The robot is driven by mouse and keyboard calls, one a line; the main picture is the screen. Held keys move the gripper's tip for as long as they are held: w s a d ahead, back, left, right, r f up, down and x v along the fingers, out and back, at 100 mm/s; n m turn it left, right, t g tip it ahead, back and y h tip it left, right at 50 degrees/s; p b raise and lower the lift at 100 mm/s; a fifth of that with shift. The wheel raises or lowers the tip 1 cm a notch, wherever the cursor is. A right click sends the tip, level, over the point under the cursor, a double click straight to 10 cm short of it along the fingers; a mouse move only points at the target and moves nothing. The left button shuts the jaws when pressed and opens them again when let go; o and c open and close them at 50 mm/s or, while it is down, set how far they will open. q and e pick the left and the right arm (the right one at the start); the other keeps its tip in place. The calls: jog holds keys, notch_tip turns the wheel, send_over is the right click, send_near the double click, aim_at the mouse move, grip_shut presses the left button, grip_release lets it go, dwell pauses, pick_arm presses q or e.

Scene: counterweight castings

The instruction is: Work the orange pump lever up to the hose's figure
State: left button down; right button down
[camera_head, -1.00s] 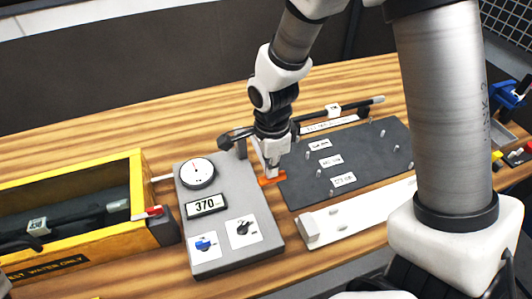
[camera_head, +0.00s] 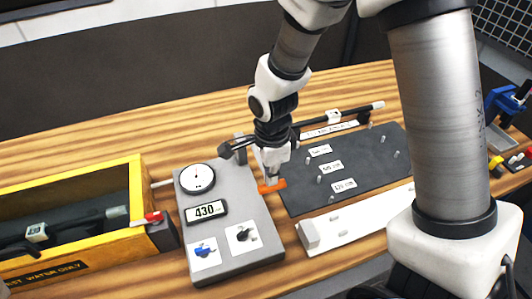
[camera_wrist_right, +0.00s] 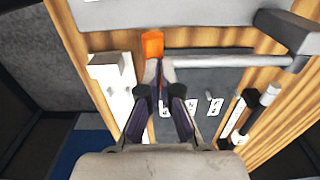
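The orange pump lever grip (camera_head: 271,187) is at the right side of the grey pump box (camera_head: 225,262). My right gripper (camera_head: 269,178) points down at it. In the wrist view the orange grip (camera_wrist_right: 152,44) lies just beyond my fingertips (camera_wrist_right: 159,68), which are drawn together beside the lever; I see nothing clearly clamped. The pump's display (camera_head: 206,210) reads 430, below a round dial (camera_head: 197,178). A black hose with a white tag (camera_head: 37,232) lies in the yellow tub (camera_head: 90,172); the tag's figure is too small to read surely. My left gripper is not seen.
A dark board (camera_head: 350,180) with pegs and labels lies right of the pump, a tagged black rod (camera_head: 345,115) behind it. A white bar (camera_head: 355,225) lies in front. The pump has blue (camera_head: 203,250) and black (camera_head: 242,234) knobs. A red handle (camera_head: 148,219) juts by the tub.

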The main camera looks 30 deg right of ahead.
notch_tip(320, 180, up, 9)
jog(key=p, duration=0.7)
jog(key=shift+f, duration=0.2)
